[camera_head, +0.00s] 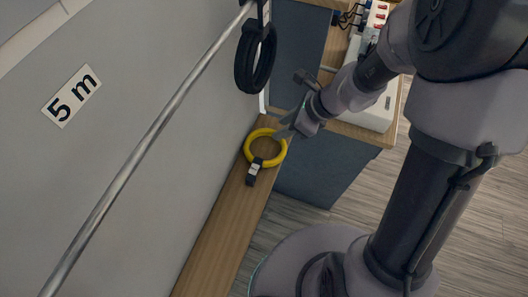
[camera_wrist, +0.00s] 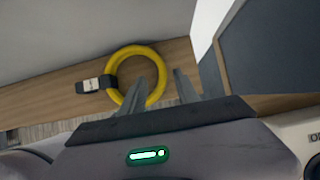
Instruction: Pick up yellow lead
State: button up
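The yellow lead (camera_head: 248,142) is a coiled ring with a black strap and a pale tag. It lies on a narrow wooden ledge along the grey wall, and also shows in the wrist view (camera_wrist: 124,54). My gripper (camera_head: 280,134) is at the ring's right side in the head view. In the wrist view the two fingers of my gripper (camera_wrist: 165,76) stand apart, with the left finger in front of part of the ring. The ring's right rim appears close to the gap between the fingers; I cannot tell whether they touch it.
A black coil (camera_head: 243,62) hangs from a metal rail (camera_head: 150,135) on the wall above the ledge (camera_head: 221,235). A "5 m" sign (camera_head: 71,96) is on the wall. A dark blue cabinet (camera_head: 318,172) stands close right of the ledge, with a white box (camera_head: 372,112) on top.

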aim_at(274, 131)
jog(key=b+x, duration=0.2)
jog(key=x, duration=0.2)
jog(key=shift+w+a+f, duration=0.2)
jog(key=shift+f, duration=0.1)
jog(key=shift+r, duration=0.2)
grip_shut()
dwell(0.8)
